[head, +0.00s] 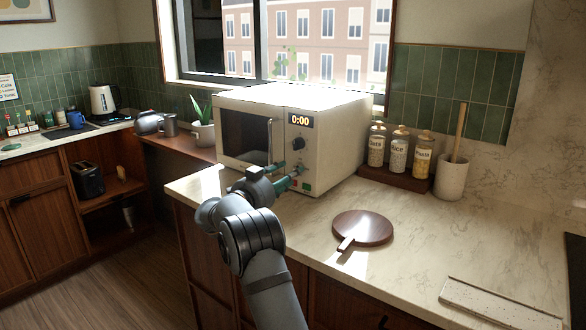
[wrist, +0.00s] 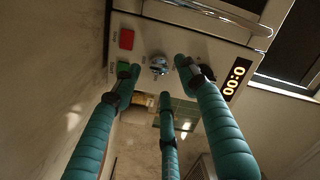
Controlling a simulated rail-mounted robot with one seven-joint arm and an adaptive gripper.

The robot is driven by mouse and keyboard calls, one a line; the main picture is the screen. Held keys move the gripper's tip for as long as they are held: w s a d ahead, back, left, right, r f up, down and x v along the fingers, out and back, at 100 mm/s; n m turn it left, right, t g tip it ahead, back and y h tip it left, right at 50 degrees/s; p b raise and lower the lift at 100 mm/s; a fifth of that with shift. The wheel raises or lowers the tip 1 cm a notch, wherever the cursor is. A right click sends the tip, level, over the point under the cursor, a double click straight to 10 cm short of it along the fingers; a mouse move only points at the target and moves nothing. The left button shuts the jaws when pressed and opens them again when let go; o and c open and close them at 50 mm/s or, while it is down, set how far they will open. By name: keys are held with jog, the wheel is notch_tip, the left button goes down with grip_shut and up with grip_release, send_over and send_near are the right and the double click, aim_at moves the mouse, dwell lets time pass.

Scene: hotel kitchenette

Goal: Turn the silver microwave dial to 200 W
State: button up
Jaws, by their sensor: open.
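The white microwave (head: 247,101) stands on the counter with its display (head: 300,121) reading 0:00. The silver dial (wrist: 158,66) shows in the wrist view between the display and the red and green buttons. Its pointer and any watt markings are too small to read. A dark knob (head: 298,144) sits below the display in the head view. My gripper (head: 283,176) is at the lower part of the control panel, its teal fingers open. In the wrist view my gripper (wrist: 159,77) has its fingertips spread around the silver dial, seemingly apart from it. In the head view the fingers largely hide the silver dial.
A red button (wrist: 126,39) and a green button (wrist: 123,67) lie close to one finger. The door handle (head: 270,143) is left of the panel. A round wooden board (head: 363,228) lies on the counter. Jars (head: 398,150) stand right of the microwave.

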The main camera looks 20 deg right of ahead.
jog(key=shift+p+x, duration=0.35)
jog(key=shift+x, duration=1.3)
jog(key=shift+c, duration=0.7)
grip_shut()
